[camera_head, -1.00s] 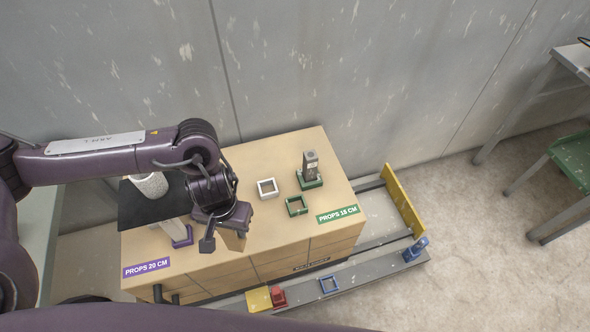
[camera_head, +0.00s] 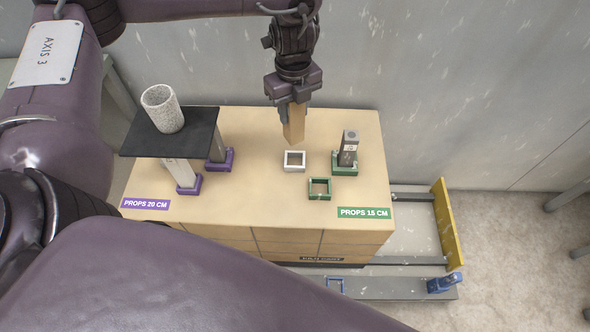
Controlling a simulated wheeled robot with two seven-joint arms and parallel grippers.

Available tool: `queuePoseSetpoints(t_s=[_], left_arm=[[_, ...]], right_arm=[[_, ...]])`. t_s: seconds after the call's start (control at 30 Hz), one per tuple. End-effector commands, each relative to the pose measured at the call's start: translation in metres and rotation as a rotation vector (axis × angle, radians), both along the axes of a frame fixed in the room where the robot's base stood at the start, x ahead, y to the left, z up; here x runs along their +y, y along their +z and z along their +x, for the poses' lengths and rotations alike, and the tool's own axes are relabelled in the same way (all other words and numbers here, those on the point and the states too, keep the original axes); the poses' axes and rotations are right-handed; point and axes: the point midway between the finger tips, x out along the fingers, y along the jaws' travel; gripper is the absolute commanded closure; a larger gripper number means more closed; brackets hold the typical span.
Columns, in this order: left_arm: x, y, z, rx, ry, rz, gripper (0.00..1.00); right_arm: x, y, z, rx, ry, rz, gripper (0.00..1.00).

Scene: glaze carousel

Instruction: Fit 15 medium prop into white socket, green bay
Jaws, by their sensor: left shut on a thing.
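My left gripper (camera_head: 291,101) is shut on a tan wooden prop (camera_head: 295,126), which hangs down from the jaws, close to upright. Its lower end shows just above and behind the white socket (camera_head: 295,167) in the picture; a gap seems to remain, though the exact height is hard to judge. The white socket is a square open frame, empty, on the wooden cabinet top. In the green bay, marked by the green "PROPS 15 CM" label (camera_head: 364,213), an empty green socket (camera_head: 320,196) sits in front, and another green socket (camera_head: 346,171) holds an upright grey prop (camera_head: 348,148). My right gripper is not in view.
At the left, a black plate (camera_head: 196,148) rests over grey props in purple sockets (camera_head: 189,186), with a speckled white cylinder (camera_head: 162,108) on it. A purple "PROPS 20 CM" label (camera_head: 145,204) lies in front. The cabinet top's (camera_head: 260,200) front middle is clear. A wall stands behind.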

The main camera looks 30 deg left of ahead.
Motion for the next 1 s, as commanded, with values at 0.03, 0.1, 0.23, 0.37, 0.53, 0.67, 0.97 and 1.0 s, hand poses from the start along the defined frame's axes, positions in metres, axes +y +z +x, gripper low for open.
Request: queuePoseSetpoints(t_s=[0.03, 0.1, 0.23, 0.37, 0.53, 0.67, 0.97, 1.0], left_arm=[[0.003, 0.0, 0.009, -0.008, -0.096, 0.002, 0.98], [0.006, 0.007, 0.017, -0.007, -0.227, 0.001, 0.98], [0.011, 0.018, 0.028, -0.005, -0.414, 0.002, 0.98], [0.013, 0.025, 0.033, -0.002, -0.523, 0.001, 0.98], [0.015, 0.01, 0.033, 0.004, -0.566, 0.0, 0.98], [0.015, -0.022, 0.032, 0.007, -0.565, -0.001, 0.98], [0.015, -0.1, 0.033, 0.004, -0.564, 0.001, 0.98], [0.014, -0.107, 0.033, 0.004, -0.564, 0.001, 0.98]], right_arm=[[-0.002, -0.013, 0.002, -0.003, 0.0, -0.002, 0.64], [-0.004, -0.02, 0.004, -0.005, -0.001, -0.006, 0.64], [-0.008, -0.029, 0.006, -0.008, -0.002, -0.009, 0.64], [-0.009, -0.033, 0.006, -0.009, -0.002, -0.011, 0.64], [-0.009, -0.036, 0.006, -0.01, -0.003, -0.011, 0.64], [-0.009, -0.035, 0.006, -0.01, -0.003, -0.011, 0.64], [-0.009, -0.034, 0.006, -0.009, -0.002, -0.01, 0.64], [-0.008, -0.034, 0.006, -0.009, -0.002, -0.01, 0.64]])
